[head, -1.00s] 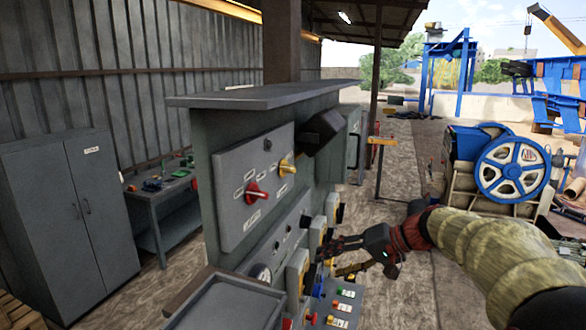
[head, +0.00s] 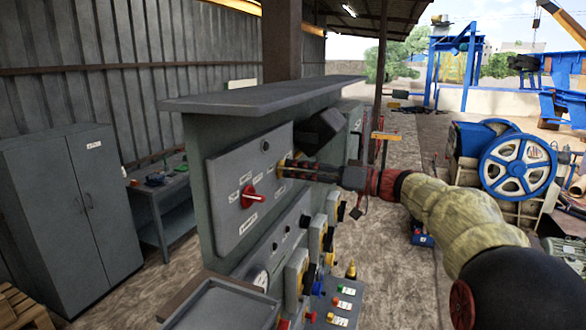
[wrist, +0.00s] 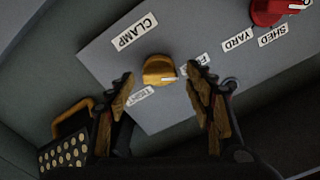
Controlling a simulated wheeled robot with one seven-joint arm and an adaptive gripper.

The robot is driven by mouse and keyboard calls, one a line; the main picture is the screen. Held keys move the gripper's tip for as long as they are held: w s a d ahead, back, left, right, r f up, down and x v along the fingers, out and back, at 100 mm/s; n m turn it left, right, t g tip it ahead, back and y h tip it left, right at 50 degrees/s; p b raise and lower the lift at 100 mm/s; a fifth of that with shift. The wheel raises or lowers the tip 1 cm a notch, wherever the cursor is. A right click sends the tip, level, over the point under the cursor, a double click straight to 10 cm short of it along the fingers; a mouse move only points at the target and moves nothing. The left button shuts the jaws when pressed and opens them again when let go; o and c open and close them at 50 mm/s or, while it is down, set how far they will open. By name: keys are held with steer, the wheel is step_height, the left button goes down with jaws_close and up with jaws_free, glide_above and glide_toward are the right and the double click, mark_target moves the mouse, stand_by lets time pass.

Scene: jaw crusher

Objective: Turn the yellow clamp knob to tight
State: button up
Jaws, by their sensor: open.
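The yellow clamp knob (wrist: 158,70) sits on the grey panel under a CLAMP label (wrist: 135,32) in the wrist view, with smaller labels beside it, one reading TIGHT (wrist: 140,99). My gripper (wrist: 168,98) is open, its two fingers apart on either side of the knob's near side, not closed on it. In the head view my gripper (head: 285,168) is at the panel face and mostly covers the knob. A white pointer mark shows on the knob's edge, towards the right in the wrist view.
A red knob (head: 251,195) sits left of my gripper on the same panel (head: 224,220); it shows at the top right of the wrist view (wrist: 272,10). A dark box (head: 320,130) juts out close above my gripper. Buttons and a tray stand below.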

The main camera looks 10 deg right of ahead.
steer(key=shift+x, duration=0.95)
steer(key=shift+c, duration=1.3)
steer(key=c, duration=0.9)
